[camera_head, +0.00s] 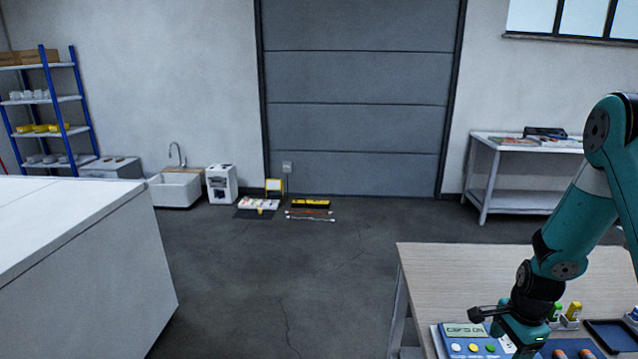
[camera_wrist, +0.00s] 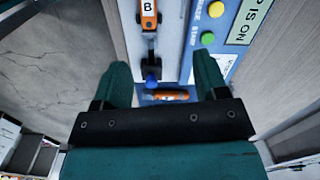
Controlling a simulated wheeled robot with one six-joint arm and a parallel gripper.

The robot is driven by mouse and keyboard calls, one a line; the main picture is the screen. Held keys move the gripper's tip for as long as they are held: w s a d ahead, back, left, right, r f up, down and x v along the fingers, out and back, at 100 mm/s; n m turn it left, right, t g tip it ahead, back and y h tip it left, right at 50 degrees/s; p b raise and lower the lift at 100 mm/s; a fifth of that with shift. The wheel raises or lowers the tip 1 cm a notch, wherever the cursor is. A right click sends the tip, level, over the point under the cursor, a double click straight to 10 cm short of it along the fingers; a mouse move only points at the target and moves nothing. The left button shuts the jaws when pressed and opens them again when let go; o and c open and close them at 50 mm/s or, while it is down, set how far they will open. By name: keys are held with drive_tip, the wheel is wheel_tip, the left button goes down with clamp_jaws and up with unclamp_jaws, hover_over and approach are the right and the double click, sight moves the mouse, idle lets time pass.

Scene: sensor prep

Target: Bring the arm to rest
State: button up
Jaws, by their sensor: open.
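My teal arm reaches down from the right in the head view. My gripper (camera_head: 522,335) is low over the wooden table at the right, beside a blue and white panel (camera_head: 470,340) with coloured buttons and a small display. In the wrist view my gripper (camera_wrist: 165,88) has its two teal fingers spread apart. Between and beyond them are an orange part marked B (camera_wrist: 148,16), a dark part with a blue tip, and an orange cylinder (camera_wrist: 165,96) on a blue surface. Nothing is visibly held between the fingers.
Small bottles (camera_head: 573,311) and a dark tray (camera_head: 612,335) stand on the wooden table (camera_head: 450,268) right of my gripper. A white counter (camera_head: 75,235) is at left. The floor (camera_head: 285,270) between them is clear. Small items lie by the grey door.

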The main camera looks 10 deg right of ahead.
drive_tip(key=a+r+n+y, duration=0.2)
drive_tip(key=a+r+n, duration=1)
drive_tip(key=a+r, duration=0.75)
drive_tip(key=s+a+r+n+y, duration=0.1)
drive_tip(key=s+a+r+n, duration=0.4)
drive_tip(key=s, duration=0.4)
drive_tip(key=s+a+r+n, duration=0.5)
drive_tip(key=s+a+n, duration=0.3)
drive_tip(key=s, duration=0.1)
drive_tip(key=shift+a+n+y, duration=0.2)
drive_tip(key=shift+n+y, duration=0.2)
